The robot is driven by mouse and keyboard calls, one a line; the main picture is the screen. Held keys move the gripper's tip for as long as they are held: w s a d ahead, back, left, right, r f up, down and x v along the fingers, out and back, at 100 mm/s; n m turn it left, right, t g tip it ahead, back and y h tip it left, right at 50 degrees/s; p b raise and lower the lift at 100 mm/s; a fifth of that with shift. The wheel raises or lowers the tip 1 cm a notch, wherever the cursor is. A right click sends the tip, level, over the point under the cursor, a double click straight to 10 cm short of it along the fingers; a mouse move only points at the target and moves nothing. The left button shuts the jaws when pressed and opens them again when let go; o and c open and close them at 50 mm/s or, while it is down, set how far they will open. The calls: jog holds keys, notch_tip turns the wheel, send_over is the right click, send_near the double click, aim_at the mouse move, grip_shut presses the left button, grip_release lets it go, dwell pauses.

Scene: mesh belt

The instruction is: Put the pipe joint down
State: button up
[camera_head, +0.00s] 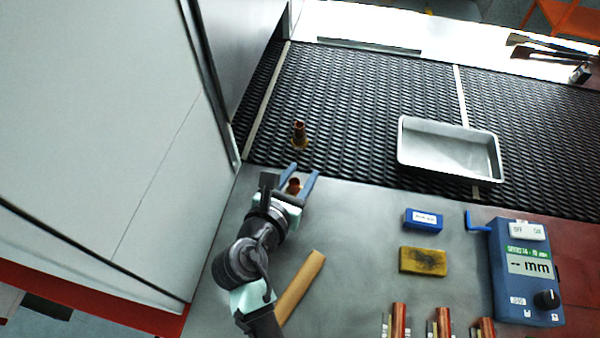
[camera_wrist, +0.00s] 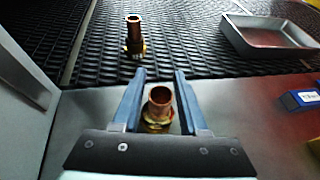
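One copper pipe joint (camera_head: 294,186) with a brass-coloured lower part is between my gripper's fingers, near the palm, over the grey metal table. It also shows in the wrist view (camera_wrist: 158,106), upright, with a gap to the fingers on each side. It appears to stand on the table, though its foot is partly hidden by my gripper. My gripper (camera_head: 301,174) is open around it, with its blue fingers spread; they also show in the wrist view (camera_wrist: 158,76). A second, similar copper joint (camera_head: 299,132) stands upright on the black mesh belt (camera_head: 340,90) beyond the fingertips.
A metal tray (camera_head: 408,168) lies on the belt at the right. On the table are a tan cylinder (camera_head: 301,288), a blue block (camera_head: 423,219), a yellow block (camera_head: 424,261), a blue gauge (camera_head: 525,272) and several copper pipes (camera_head: 398,322). A white panel (camera_head: 100,120) rises close on the left.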

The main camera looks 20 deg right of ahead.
jog(key=shift+o, duration=0.7)
jog(key=shift+r, duration=0.2)
jog(key=v, duration=1.2)
jog(key=shift+f, duration=0.1)
